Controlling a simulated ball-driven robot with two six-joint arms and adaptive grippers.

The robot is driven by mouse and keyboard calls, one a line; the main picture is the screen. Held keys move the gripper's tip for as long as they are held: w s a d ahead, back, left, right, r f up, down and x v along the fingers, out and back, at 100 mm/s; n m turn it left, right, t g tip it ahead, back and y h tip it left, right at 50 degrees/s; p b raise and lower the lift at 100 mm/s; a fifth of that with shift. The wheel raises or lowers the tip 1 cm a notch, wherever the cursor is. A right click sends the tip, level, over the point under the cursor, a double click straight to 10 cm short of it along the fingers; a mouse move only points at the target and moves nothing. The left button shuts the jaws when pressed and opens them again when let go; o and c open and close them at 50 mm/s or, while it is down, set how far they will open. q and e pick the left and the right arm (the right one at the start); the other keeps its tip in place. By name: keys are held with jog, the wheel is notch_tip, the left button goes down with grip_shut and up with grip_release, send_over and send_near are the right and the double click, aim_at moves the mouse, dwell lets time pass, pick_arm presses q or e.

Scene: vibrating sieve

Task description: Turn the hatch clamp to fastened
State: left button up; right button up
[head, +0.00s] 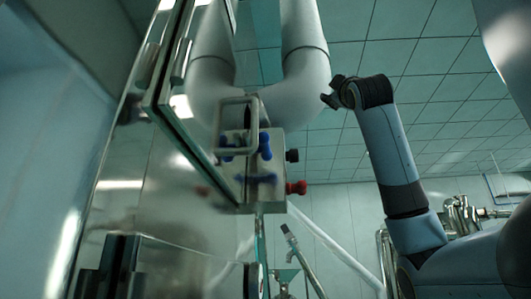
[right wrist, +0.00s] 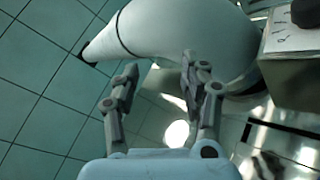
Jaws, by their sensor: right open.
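I cannot pick out the hatch clamp with certainty in either view. In the head view a grey metal box (head: 238,181) has a blue knob (head: 265,145), with more blue parts to its left. A red knob (head: 297,187) and a small black knob (head: 292,155) stick out on its right side. My right gripper (head: 331,96) is right of this box and higher in the picture, apart from it. In the right wrist view my right gripper (right wrist: 165,85) has its two fingers spread, with nothing between them. My left gripper is not in view.
A shiny metal cabinet (head: 128,190) fills the left of the head view. A thick grey pipe (head: 302,70) bends above the box. In the wrist view a large white rounded body (right wrist: 185,35) lies beyond the fingers, with a box (right wrist: 290,78) at right.

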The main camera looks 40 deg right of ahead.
jog(key=w+a+f+n+y, duration=0.3)
jog(key=w+a+f+y, duration=0.25)
jog(key=f+y, duration=0.35)
jog(key=n+y, duration=0.2)
jog(key=y, duration=0.1)
send_near(269, 150)
jog(key=p+x, duration=0.3)
jog(key=x, duration=0.7)
jog(key=shift+w+r, duration=0.25)
jog(key=shift+w, duration=0.1)
jog(key=shift+w+d+p, duration=0.3)
jog(key=shift+w+p, duration=0.1)
jog(key=shift+w, duration=0.15)
grip_shut()
